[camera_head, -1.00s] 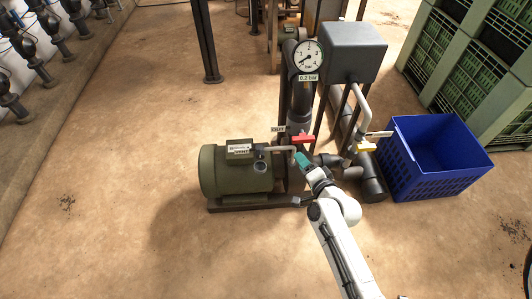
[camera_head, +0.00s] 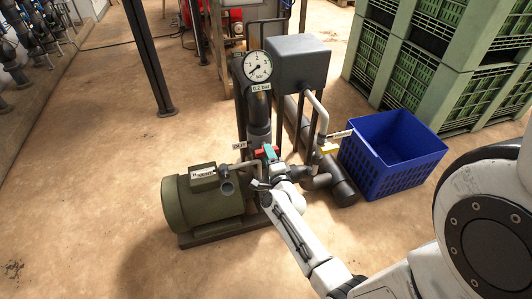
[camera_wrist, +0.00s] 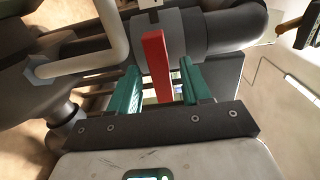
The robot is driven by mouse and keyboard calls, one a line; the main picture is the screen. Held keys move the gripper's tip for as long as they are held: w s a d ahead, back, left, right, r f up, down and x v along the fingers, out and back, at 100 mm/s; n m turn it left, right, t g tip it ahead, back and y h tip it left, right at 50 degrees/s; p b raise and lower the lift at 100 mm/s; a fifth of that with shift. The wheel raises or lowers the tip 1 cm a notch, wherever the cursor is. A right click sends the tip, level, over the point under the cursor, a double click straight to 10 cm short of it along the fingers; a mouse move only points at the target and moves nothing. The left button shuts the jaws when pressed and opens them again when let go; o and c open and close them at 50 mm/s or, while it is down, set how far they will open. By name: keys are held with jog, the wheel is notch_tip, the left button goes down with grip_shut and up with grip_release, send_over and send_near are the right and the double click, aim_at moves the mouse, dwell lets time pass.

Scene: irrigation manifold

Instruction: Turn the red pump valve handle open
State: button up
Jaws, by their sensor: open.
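The red pump valve handle (camera_head: 260,154) is on the pipework beside the green pump motor (camera_head: 203,200), below the pressure gauge. In the wrist view the red handle (camera_wrist: 157,65) is a flat bar pointing toward me, with its near end between the two teal fingers of my gripper (camera_wrist: 161,83). The fingers are open, with a gap on each side of the handle. In the head view my gripper (camera_head: 270,153) overlaps the handle and hides part of it.
The gauge (camera_head: 258,67) reads low, above a "0.2 bar" label (camera_head: 261,87). A grey box (camera_head: 298,62) stands behind. Green crates (camera_head: 440,65) stand behind the blue crate. Floor at left is open.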

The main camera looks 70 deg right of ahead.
jog(key=shift+x, duration=1.2)
jog(key=shift+c, duration=0.3)
grip_shut()
